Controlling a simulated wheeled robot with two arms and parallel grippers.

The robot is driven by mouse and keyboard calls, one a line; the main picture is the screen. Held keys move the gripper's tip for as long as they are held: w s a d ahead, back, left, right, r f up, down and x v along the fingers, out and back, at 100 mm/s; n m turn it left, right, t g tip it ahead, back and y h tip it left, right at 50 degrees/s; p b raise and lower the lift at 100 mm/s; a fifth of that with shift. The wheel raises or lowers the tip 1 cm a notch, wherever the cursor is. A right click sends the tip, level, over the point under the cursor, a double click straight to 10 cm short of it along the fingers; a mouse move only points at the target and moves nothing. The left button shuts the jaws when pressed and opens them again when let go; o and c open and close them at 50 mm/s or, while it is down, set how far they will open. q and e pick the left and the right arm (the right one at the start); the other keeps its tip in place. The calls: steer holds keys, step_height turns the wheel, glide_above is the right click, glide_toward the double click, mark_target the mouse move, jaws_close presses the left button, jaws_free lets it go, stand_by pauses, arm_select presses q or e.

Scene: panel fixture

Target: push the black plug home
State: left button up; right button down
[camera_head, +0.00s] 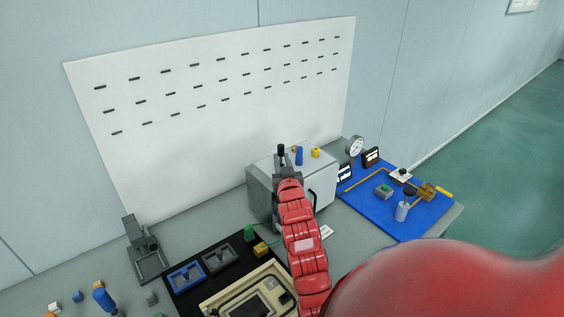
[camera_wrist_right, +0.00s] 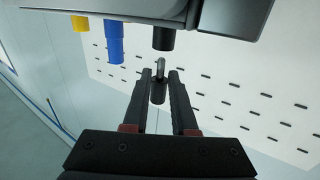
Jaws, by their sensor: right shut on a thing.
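The black plug (camera_wrist_right: 158,93) is a dark cylinder with a grey pin. My right gripper (camera_wrist_right: 160,74) is shut on it in the right wrist view. The pin points at a black collar (camera_wrist_right: 163,39) on the grey box, with what looks like a small gap between them. My right gripper (camera_head: 284,166) partly hides the box top there. My left gripper is in neither view.
A tall blue plug (camera_head: 299,156) and a short yellow piece (camera_head: 316,153) stand beside it on the box. A blue mat (camera_head: 420,221) with a gauge and small parts lies to the right. A white slotted panel (camera_head: 220,125) stands behind.

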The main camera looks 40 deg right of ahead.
steer(key=shift+b, duration=0.55)
stand_by(0.9)
steer(key=shift+f+b, duration=0.6)
steer(key=shift+f, duration=0.25)
steer(key=shift+s+f+b, duration=0.15)
steer(key=shift+f+b, duration=0.2)
steer(key=shift+f, duration=0.1)
steer(key=shift+s+d+f+b, duration=0.1)
steer(key=shift+s+f+b, duration=0.1)
steer(key=shift+f+b, duration=0.25)
steer(key=shift+s+d+f+b, duration=0.1)
steer(key=shift+s+f+b, duration=0.15)
steer(key=shift+f, duration=0.25)
steer(key=shift+r, duration=1.2)
steer(key=shift+s+r, duration=0.1)
steer(key=shift+r, duration=0.05)
